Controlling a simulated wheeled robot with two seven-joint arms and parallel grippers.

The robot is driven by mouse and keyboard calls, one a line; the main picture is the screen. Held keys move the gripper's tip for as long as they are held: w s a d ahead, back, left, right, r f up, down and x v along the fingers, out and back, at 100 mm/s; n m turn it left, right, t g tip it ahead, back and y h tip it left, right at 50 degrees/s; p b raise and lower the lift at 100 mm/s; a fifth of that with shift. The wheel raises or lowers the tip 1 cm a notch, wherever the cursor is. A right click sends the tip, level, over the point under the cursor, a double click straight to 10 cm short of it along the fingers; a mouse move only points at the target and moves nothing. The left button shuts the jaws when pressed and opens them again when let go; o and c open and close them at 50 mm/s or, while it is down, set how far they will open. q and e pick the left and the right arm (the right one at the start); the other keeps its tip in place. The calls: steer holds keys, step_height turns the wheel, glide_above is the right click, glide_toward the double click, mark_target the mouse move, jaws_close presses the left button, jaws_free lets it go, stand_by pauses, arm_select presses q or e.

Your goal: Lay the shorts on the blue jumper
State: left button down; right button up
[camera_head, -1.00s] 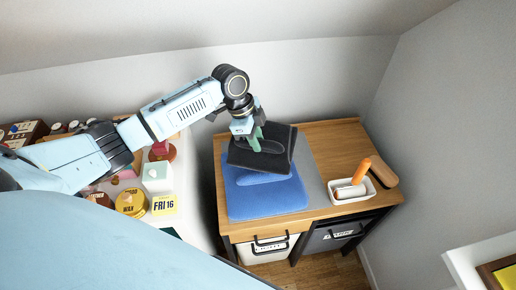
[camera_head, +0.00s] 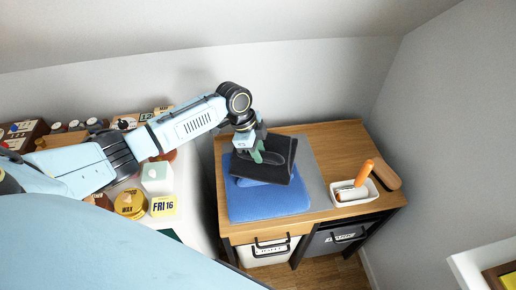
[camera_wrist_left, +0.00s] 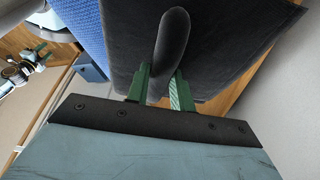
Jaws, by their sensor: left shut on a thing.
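The shorts (camera_head: 284,158) are a dark grey folded cloth, tilted over the far part of the blue jumper (camera_head: 270,203). The jumper lies folded on a grey mat on the wooden desk top, its near part uncovered. My left gripper (camera_head: 258,155) is shut on a raised fold of the shorts. In the left wrist view the green fingers (camera_wrist_left: 160,88) pinch that fold, the shorts (camera_wrist_left: 230,45) hang around it and the jumper (camera_wrist_left: 84,25) shows at upper left. I cannot tell whether the shorts touch the jumper. My right gripper is out of view.
A white tray (camera_head: 341,198) with an orange thing stands right of the grey mat (camera_head: 322,178), beside a brown rounded object (camera_head: 386,174). To the left, a pale surface holds yellow tins (camera_head: 130,203), a calendar block (camera_head: 163,206) and a white box (camera_head: 156,180). A wall stands behind.

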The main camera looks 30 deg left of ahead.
arm_select(q)
steer(key=c, duration=1.2)
jaws_free()
steer(key=w+p+v, duration=0.1)
steer(key=p+v, duration=0.1)
steer(key=v, duration=1.1)
steer(key=shift+s+r, duration=0.15)
steer(key=shift+s, duration=0.25)
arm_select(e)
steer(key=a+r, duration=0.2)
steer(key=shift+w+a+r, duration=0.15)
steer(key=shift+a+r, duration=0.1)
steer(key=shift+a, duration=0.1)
arm_select(q)
steer(key=shift+d, duration=0.1)
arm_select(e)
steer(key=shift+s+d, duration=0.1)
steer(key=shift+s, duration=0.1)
